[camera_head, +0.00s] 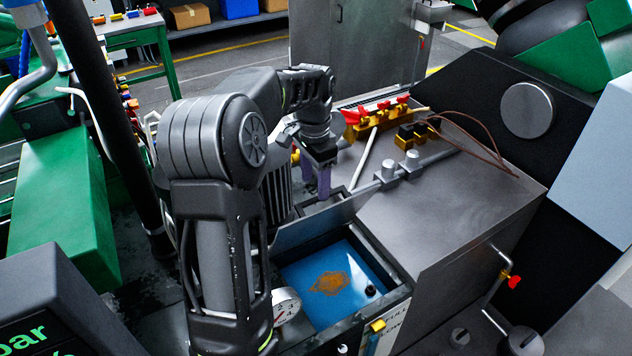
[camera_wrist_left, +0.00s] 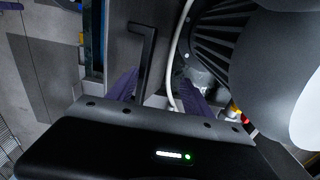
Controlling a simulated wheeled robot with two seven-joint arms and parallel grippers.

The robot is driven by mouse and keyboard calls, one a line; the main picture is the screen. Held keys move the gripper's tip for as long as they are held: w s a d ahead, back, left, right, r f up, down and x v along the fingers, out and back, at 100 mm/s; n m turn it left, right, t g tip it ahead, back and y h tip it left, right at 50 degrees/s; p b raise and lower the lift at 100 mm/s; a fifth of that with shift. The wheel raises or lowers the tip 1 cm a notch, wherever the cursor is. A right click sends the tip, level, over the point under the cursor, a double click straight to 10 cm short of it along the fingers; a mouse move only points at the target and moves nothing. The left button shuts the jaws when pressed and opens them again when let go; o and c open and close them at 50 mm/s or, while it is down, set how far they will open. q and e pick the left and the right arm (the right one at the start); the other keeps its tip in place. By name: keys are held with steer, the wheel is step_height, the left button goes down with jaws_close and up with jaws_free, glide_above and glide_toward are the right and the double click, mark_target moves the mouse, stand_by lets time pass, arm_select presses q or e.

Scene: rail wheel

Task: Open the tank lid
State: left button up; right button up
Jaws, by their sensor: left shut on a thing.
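The tank (camera_head: 400,292) is an open box in the lower middle of the head view, with blue inside and a brown patch on the blue. The grey tank lid (camera_head: 318,222) stands raised and tilted along the far side of the opening. My left gripper (camera_head: 317,183), with purple fingers, is behind the lid's upper edge, pointing down. In the left wrist view a dark bent lid handle (camera_wrist_left: 146,60) shows between the fingers of the left gripper (camera_wrist_left: 160,88). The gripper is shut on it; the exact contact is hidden. My right gripper is not in view.
A valve block with red handles (camera_head: 375,115) and a pipe with fittings (camera_head: 392,172) lie beyond the tank. A round gauge (camera_head: 286,305) is at the tank's near left. A red-handled tap (camera_head: 512,281) sticks out at right. The cabinet top (camera_head: 455,205) is mostly bare.

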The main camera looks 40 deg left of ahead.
arm_select(q)
step_height(320, 180, up, 8)
steer(key=shift+s+f, duration=0.2)
steer(key=shift+d+f, duration=0.1)
steer(key=shift+d, duration=0.05)
stand_by(0.5)
